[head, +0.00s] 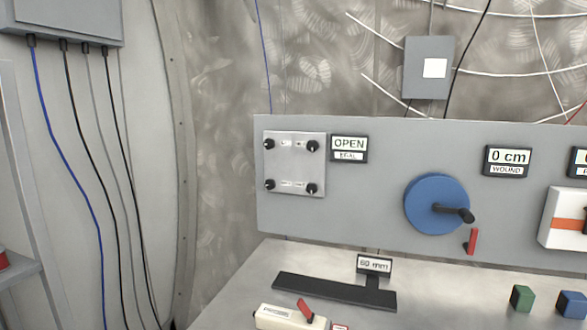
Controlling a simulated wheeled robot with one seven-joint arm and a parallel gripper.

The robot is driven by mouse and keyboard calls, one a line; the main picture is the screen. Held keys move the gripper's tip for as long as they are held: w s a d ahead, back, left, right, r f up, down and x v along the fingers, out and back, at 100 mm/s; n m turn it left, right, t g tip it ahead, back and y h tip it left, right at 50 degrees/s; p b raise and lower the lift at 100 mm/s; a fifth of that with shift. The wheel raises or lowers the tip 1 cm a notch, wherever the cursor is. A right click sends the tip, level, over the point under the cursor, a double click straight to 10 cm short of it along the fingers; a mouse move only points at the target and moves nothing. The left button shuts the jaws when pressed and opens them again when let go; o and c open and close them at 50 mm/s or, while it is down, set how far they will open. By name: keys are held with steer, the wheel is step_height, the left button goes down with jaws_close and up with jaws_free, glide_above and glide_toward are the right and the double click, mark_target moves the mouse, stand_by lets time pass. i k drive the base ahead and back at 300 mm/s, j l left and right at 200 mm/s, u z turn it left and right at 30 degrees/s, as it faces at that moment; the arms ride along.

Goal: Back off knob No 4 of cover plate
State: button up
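The cover plate (295,164) is a pale square plate on the left part of the grey upright panel. It has a black knob at each corner: upper left (269,144), upper right (313,146), lower left (269,185) and lower right (311,189). Small white labels sit beside the knobs, but they are too small to read, so I cannot tell which is No 4. The display (349,148) just right of the plate reads OPEN, with a smaller line that looks like SEAL. My gripper is not in view.
The panel (385,220) also bears a blue crank wheel (436,204), a red lever (471,241) and a 0 cm WOUND display (507,161). Below, the bench holds a black bar (333,292), a white box with a red switch (290,317), and green (522,298) and blue (571,304) blocks.

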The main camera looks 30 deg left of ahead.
mark_target(270, 185)
steer(key=i+j+u, duration=0.7)
steer(key=i, duration=0.2)
steer(key=i+u, duration=0.35)
steer(key=i, duration=0.15)
